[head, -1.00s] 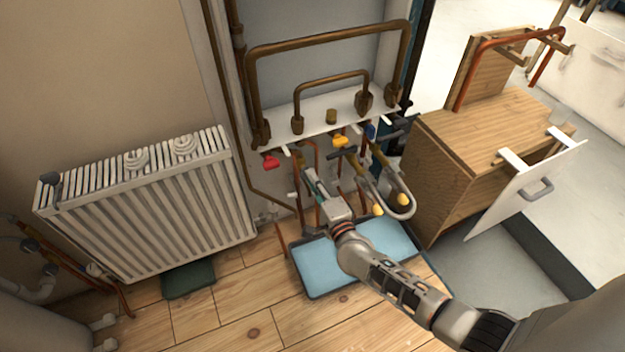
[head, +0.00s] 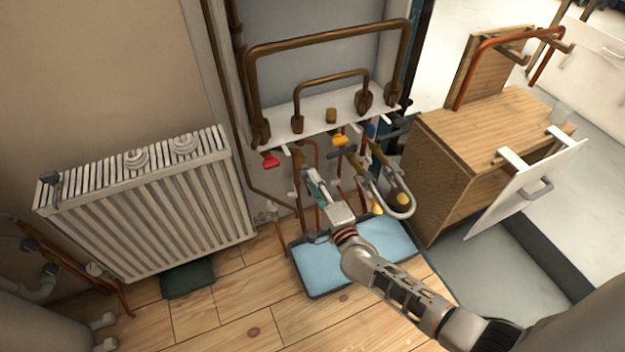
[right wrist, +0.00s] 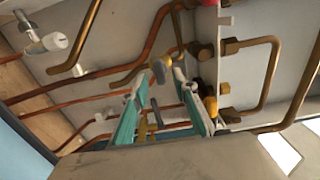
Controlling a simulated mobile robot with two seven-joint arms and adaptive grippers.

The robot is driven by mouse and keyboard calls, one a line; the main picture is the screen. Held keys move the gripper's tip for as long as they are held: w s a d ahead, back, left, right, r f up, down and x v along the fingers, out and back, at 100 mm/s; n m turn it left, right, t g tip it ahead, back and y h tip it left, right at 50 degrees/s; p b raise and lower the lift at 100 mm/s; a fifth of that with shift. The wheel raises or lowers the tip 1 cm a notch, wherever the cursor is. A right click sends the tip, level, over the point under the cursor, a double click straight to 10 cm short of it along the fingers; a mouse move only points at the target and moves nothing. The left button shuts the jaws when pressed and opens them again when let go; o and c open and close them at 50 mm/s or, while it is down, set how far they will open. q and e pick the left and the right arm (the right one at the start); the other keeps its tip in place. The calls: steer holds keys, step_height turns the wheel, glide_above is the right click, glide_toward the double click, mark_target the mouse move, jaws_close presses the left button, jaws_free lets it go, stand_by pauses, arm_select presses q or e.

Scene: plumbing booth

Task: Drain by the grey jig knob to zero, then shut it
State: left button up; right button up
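My right gripper (head: 314,178) reaches in below the white pipe shelf, in front of the pipes. In the right wrist view its two teal fingers (right wrist: 161,80) stand apart with a gap between them. A small grey knob-like piece (right wrist: 158,70) shows near the fingertips, in or just beyond the gap. I cannot tell whether it is the grey jig knob or whether a finger touches it. A brass-coloured piece and a grey bar show lower in the gap. No gauge reading is legible. My left gripper is not in view.
A blue tray (head: 325,270) lies on the floor under the pipes. A red handle (head: 270,160) and a yellow handle (head: 340,141) sit under the white shelf (head: 315,118). A white radiator (head: 150,205) stands left, a wooden cabinet (head: 440,185) right.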

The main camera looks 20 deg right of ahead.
steer(key=s, duration=1)
steer(key=shift+s+d, duration=0.15)
steer(key=shift+s, duration=0.05)
